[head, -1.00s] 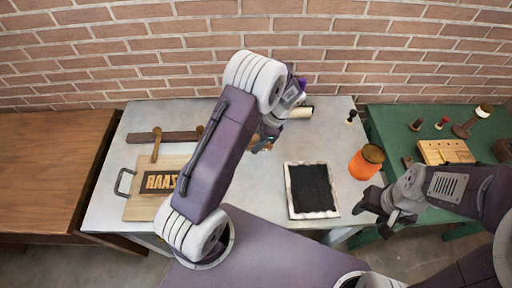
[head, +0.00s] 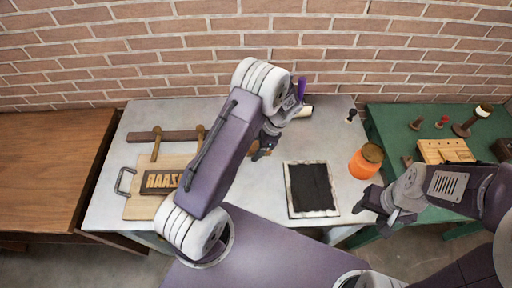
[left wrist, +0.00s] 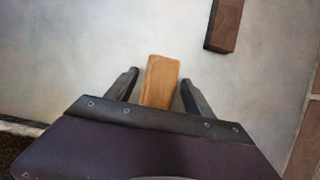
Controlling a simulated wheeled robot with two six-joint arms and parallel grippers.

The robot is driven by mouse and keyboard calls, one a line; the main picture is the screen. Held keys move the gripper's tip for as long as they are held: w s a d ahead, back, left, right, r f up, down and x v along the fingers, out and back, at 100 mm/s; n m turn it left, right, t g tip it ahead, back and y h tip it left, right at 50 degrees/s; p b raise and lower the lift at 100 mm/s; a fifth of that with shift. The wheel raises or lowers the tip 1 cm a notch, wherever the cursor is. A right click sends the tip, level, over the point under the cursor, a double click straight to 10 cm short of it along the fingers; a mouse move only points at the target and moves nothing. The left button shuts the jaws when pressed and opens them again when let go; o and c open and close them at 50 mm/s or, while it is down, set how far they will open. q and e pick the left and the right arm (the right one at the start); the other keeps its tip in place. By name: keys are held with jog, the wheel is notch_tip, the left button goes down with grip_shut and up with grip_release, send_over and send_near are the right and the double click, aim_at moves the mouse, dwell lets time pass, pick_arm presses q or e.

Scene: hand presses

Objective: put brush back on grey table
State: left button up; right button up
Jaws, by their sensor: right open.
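A light-brown wooden block (left wrist: 160,82), which looks like the brush's wooden body, lies at the grey table in the left wrist view; bristles are not visible. My left gripper (left wrist: 158,90) has its two dark fingers spread on either side of it, with a gap on both sides. In the head view my left gripper (head: 266,143) is low over the middle of the grey table (head: 240,185), and my arm largely hides the block there. My right gripper (head: 378,208) is open and empty near the table's right front corner.
A black inking slab (head: 310,187) and an orange jar (head: 366,162) stand right of my left gripper. A wooden board with a letter block (head: 160,181) and a brown bar (head: 165,137) lie left. A green table (head: 400,130) holds small tools at the right.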

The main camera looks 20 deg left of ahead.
pick_arm(q)
jog(key=v, duration=1.2)
jog(key=shift+r, duration=0.25)
jog(key=s+n+t+h, duration=0.3)
jog(key=s+n+h, duration=0.1)
jog(key=s+n, duration=0.9)
jog(key=s, duration=0.3)
jog(key=shift+a+r, duration=0.2)
jog(key=shift+r, duration=0.05)
jog(key=shift+s, duration=0.1)
